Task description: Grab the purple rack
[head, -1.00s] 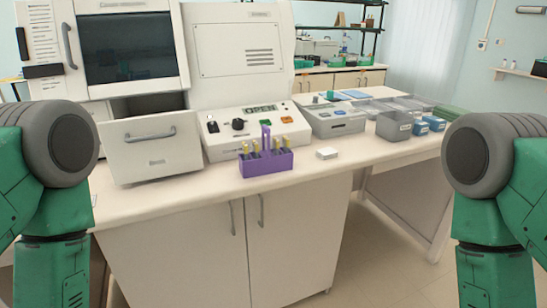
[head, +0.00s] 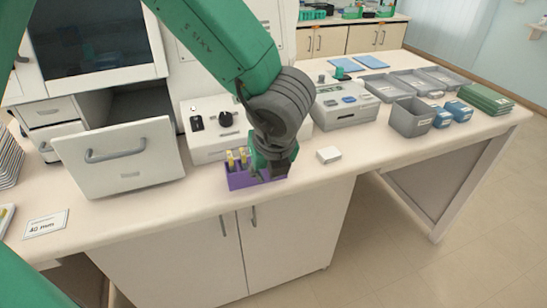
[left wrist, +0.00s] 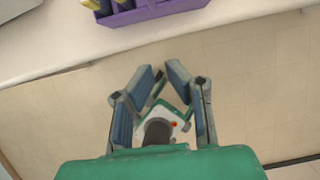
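The purple rack (head: 240,181) stands on the white counter near its front edge, with yellow-topped tubes (head: 236,159) in it. My left gripper (head: 271,172) hangs in front of the rack's right part in the head view and hides that part and the handle. In the left wrist view, part of the purple rack (left wrist: 160,11) shows at the top edge, beyond the fingertips. My right gripper is not in view.
A control-panel machine (head: 205,145) stands behind the rack, and an open drawer (head: 120,160) is to its left. A small white block (head: 329,155) lies to the right. Grey bins (head: 411,118) are farther right. The counter's front strip is mostly clear.

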